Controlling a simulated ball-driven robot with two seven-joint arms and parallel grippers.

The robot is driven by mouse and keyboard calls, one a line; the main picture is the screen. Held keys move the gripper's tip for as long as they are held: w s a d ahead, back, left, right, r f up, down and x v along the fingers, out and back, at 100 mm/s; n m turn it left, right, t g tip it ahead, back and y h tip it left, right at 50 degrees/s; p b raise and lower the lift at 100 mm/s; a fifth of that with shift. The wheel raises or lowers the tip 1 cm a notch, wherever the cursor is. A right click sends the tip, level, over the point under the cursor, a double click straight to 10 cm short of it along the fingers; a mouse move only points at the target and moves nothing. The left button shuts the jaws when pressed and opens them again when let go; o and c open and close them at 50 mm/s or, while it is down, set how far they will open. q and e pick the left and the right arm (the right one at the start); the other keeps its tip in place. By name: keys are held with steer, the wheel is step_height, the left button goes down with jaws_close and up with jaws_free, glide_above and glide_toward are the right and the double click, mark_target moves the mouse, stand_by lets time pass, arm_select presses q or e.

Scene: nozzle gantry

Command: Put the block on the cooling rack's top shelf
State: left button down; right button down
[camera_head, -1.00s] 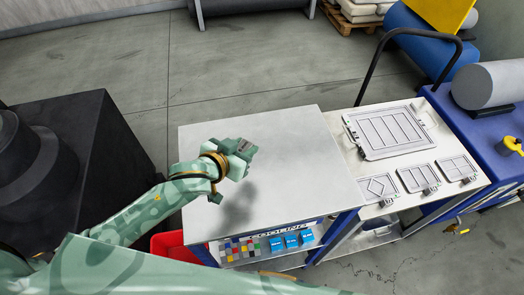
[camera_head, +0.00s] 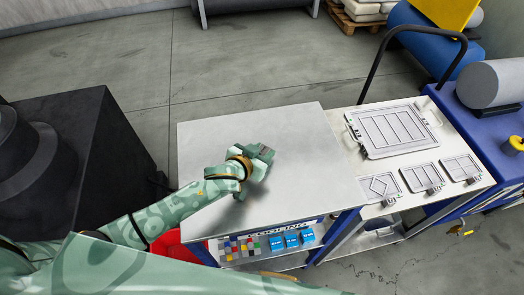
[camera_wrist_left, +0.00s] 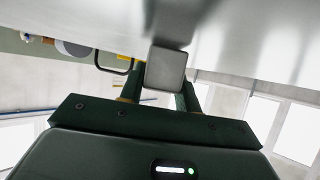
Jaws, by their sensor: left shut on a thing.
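The cooling rack has a broad light-grey top shelf (camera_head: 300,135) in the middle of the head view. My left gripper (camera_head: 262,155) is over this shelf, near its middle. It is shut on a small grey block, which shows between the fingers in the wrist view (camera_wrist_left: 166,69). In the head view the block is mostly hidden by the gripper. The wrist view shows the shelf surface (camera_wrist_left: 240,35) close to the block, with a dark reflection or shadow beside it. I cannot tell whether the block touches the shelf. My right gripper is not in view.
Several coloured pieces and blue boxes (camera_head: 291,240) sit on a lower shelf. A white trolley (camera_head: 352,195) with framed plates (camera_head: 395,132) adjoins on the right. A black machine (camera_head: 85,150) stands at left, a red bin (camera_head: 172,245) below. Most of the top shelf is clear.

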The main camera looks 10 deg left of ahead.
arm_select(q)
steer(key=shift+f, duration=0.15)
steer(key=c, duration=1)
jaws_free()
steer(key=shift+r, duration=0.2)
steer(key=p+v, duration=0.1)
steer(key=v, duration=1.1)
